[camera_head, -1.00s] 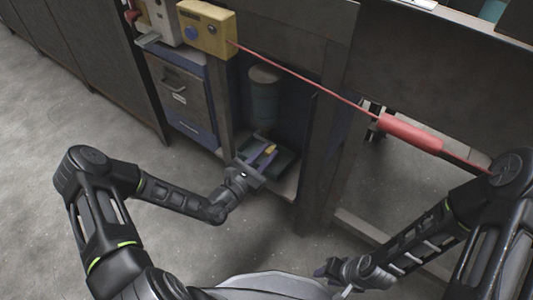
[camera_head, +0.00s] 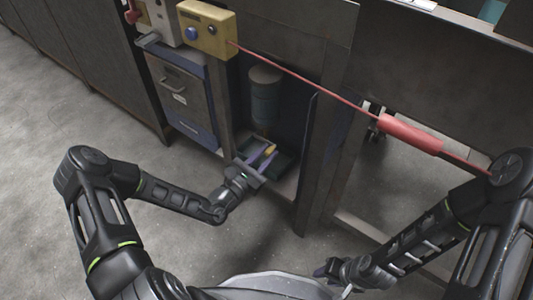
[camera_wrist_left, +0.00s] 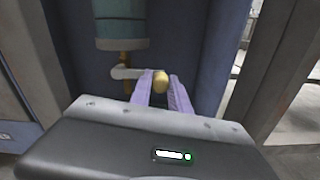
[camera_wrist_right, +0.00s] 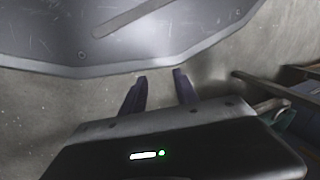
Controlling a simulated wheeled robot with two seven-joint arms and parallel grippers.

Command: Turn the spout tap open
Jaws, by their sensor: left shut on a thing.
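A teal cylinder (camera_head: 264,98) with a grey cap stands in the dark recess under the bench; it also shows at the top of the left wrist view (camera_wrist_left: 120,25). Below it are a brass stem, a pale horizontal arm (camera_wrist_left: 128,73) and a brass-yellow knob (camera_wrist_left: 160,82), seemingly the spout tap. My left gripper (camera_head: 268,154) reaches into the recess. Its purple fingers (camera_wrist_left: 160,88) are shut on the brass knob, one on each side. My right gripper (camera_head: 328,268) hangs low at the front, its fingers (camera_wrist_right: 158,82) apart and empty.
A dark tray (camera_head: 283,160) lies below the cylinder. A blue-grey drawer cabinet (camera_head: 183,95) is to the left, with a yellow box (camera_head: 208,28) above. A red cable with a thick red sleeve (camera_head: 410,134) runs to the right. Upright posts flank the recess.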

